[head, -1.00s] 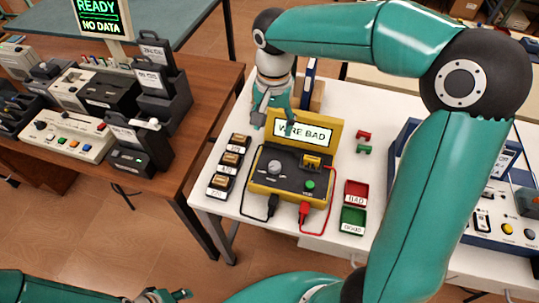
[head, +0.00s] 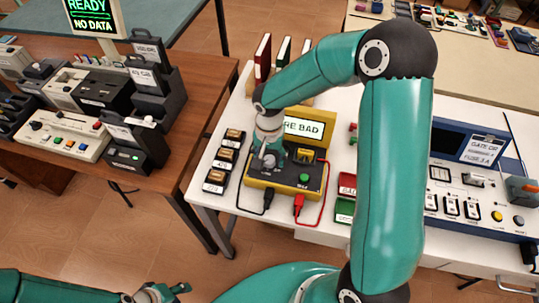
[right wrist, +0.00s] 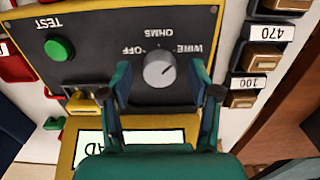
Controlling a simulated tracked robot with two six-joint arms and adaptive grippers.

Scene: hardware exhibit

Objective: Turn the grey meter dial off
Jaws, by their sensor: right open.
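The grey meter dial (right wrist: 160,69) sits on the dark panel of the yellow-edged meter (head: 262,186). In the right wrist view the labels OFF, OHMS and WIRE stand around it. Its pointer seems turned toward WIRE, and the meter's screen (head: 304,129) reads partly "RE BAD", its left end hidden by my arm. My right gripper (right wrist: 161,74) is open, with one finger on each side of the dial; I cannot tell whether they touch it. In the head view this gripper (head: 269,157) covers much of the dial. My left gripper (head: 165,293) is low at the left, away from the table.
A green button (right wrist: 59,48) and a yellow part (right wrist: 84,101) are on the meter near the dial. Labelled blocks (head: 221,167) stand left of the meter. Black and red leads (head: 299,203) run from its front. A blue-backed panel (head: 468,150) stands at the right.

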